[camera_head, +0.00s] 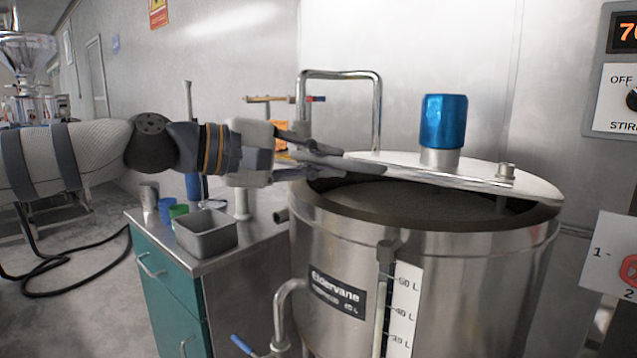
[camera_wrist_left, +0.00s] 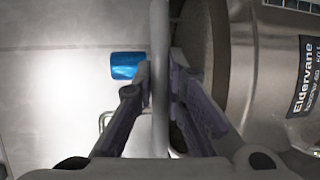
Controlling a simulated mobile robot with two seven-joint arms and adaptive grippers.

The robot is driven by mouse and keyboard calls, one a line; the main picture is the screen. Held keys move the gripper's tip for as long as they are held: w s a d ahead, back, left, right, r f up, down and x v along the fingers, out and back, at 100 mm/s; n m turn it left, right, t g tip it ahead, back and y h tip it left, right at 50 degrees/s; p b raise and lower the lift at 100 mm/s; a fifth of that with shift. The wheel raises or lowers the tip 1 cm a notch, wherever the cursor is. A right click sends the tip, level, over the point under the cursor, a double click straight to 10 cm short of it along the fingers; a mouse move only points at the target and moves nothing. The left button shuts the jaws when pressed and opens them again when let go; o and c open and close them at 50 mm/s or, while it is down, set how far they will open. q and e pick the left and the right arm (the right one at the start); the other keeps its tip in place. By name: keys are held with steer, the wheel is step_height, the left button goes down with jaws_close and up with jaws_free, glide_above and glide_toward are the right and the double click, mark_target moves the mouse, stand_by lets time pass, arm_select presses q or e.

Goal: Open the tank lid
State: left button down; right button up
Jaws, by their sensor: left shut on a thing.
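The steel tank (camera_head: 450,260) stands at the centre right of the head view, labelled Eldervane, with a litre scale on its front. Its flat metal lid (camera_head: 480,172) is tilted, raised off the rim at the front, so the dark inside shows. A blue motor cap (camera_head: 443,122) sits on the lid; it also shows in the left wrist view (camera_wrist_left: 128,65). My left gripper (camera_head: 375,166) reaches in from the left and is shut on the lid's edge. In the left wrist view the lid (camera_wrist_left: 159,60) runs edge-on between the two fingers. My right gripper is not in view.
A teal cabinet (camera_head: 172,290) with a steel top stands left of the tank, with a grey metal bin (camera_head: 206,233) and small cups on it. A bent steel pipe (camera_head: 378,105) rises behind the tank. A control panel (camera_head: 615,98) hangs on the right wall.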

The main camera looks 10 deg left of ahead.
arm_select(q)
steer(key=w+d+r+p, duration=0.1)
steer(key=w+r, duration=0.1)
steer(key=r, duration=0.4)
steer(key=w+d+r, duration=0.2)
steer(key=r, duration=0.4)
steer(key=shift+w+r+p, duration=0.15)
steer(key=shift+r+p, duration=0.15)
steer(key=shift+p, duration=0.1)
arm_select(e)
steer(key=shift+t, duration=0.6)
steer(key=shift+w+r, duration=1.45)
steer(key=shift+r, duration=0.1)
